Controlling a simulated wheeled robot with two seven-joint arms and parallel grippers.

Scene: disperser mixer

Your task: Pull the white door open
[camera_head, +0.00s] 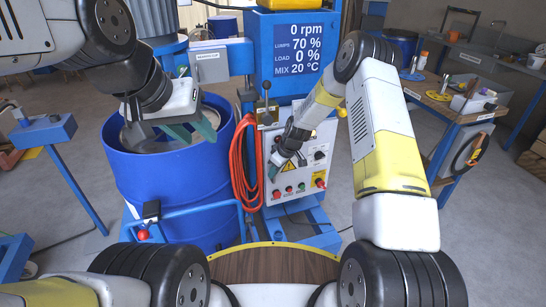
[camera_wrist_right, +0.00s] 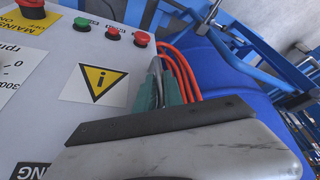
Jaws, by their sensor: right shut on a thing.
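The white door (camera_head: 300,190) is the front panel of a control box, with buttons, a yellow warning sign and switches. It fills the left of the right wrist view (camera_wrist_right: 45,115). My right gripper (camera_head: 273,172) is at the door's left edge, next to the orange hose. In the right wrist view its teal fingers (camera_wrist_right: 162,85) are shut on the door's edge beside the warning sign. Any handle between them is hidden. My left gripper (camera_head: 192,131) is over the blue drum's mouth, its teal fingers apart and seemingly empty.
The blue drum (camera_head: 165,190) stands left of the door, and the coiled orange hose (camera_head: 243,165) hangs between them. A blue display column (camera_head: 297,50) rises above the box. A workbench (camera_head: 465,115) with tools stands at the right. Bare floor lies between box and bench.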

